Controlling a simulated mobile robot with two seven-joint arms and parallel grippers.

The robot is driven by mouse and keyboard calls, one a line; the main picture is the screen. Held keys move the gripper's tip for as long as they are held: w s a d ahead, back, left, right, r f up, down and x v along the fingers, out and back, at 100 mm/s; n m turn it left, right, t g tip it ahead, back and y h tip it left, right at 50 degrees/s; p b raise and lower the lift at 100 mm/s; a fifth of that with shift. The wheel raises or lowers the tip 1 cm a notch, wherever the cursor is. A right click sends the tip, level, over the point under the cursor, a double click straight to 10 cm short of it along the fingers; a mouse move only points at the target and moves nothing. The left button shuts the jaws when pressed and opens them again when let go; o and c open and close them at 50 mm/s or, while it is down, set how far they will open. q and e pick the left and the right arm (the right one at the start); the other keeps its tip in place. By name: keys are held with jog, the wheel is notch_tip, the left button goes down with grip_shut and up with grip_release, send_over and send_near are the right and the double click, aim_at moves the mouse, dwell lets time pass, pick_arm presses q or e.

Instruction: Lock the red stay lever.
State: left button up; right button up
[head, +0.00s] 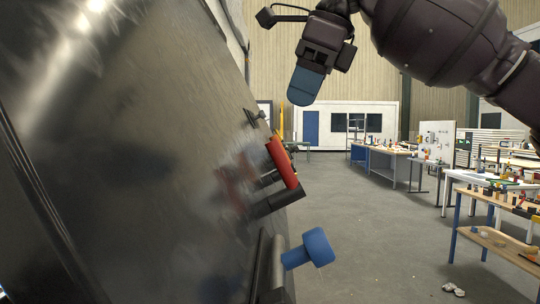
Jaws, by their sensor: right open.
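The red stay lever (283,162) sticks out from the shiny metal panel (120,150) left of centre, with dark mounts behind it. A blurred red reflection of it shows on the panel. My right gripper (304,86) hangs above and slightly right of the lever, its blue-tipped fingers pointing down. It is open and empty, apart from the lever. The gap between its fingers is hard to see from this side. My left gripper is not in view.
A blue knob (318,247) on a stem projects from the panel below the lever. A small dark fitting (255,117) sits above the lever. Workbenches (505,225) stand far off at right. The floor (385,240) right of the panel is mostly clear.

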aim_at(278, 155)
jog(key=x, duration=1)
jog(key=shift+a+f, duration=0.1)
jog(key=shift+f, duration=0.25)
grip_shut()
